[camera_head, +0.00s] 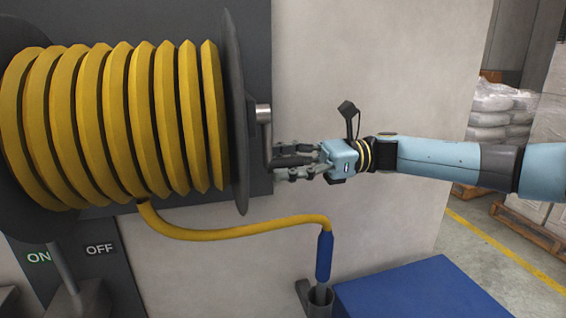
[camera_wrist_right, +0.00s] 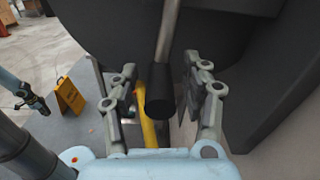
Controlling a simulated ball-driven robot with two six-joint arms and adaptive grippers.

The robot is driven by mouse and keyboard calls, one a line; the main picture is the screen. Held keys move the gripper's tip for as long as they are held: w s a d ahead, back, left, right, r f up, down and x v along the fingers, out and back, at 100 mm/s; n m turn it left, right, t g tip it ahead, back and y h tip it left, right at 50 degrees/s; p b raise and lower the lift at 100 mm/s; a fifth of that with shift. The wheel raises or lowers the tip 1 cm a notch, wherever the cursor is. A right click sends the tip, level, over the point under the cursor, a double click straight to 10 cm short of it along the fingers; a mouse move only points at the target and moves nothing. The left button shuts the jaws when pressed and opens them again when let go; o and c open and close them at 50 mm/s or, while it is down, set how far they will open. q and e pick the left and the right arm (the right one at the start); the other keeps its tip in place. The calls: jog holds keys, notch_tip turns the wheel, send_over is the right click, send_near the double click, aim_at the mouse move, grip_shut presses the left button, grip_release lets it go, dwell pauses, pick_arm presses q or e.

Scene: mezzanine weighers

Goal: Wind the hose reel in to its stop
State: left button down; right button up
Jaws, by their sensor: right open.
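The hose reel carries yellow hose (camera_head: 118,120) wound in several turns between dark flanges (camera_head: 236,110). A metal crank (camera_head: 265,118) juts from the right flange, its arm hanging down to a black handle (camera_head: 290,161). My right gripper (camera_head: 280,165) is open, with its fingers on either side of the handle. The right wrist view shows the handle (camera_wrist_right: 160,92) between the spread fingers (camera_wrist_right: 161,66), with gaps beside it. A loose length of hose runs right to a blue nozzle (camera_head: 324,256). A dark gripper, apparently my left (camera_wrist_right: 36,102), shows small in the wrist view; its jaws are unclear.
The nozzle hangs over a grey cup-shaped holder (camera_head: 319,302). A blue box (camera_head: 420,292) stands at the lower right. ON and OFF labels (camera_head: 98,249) are on a dark panel below the reel. A yellow floor sign (camera_wrist_right: 69,96) stands beyond the reel.

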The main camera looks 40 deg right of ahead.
grip_shut()
dwell(0.3)
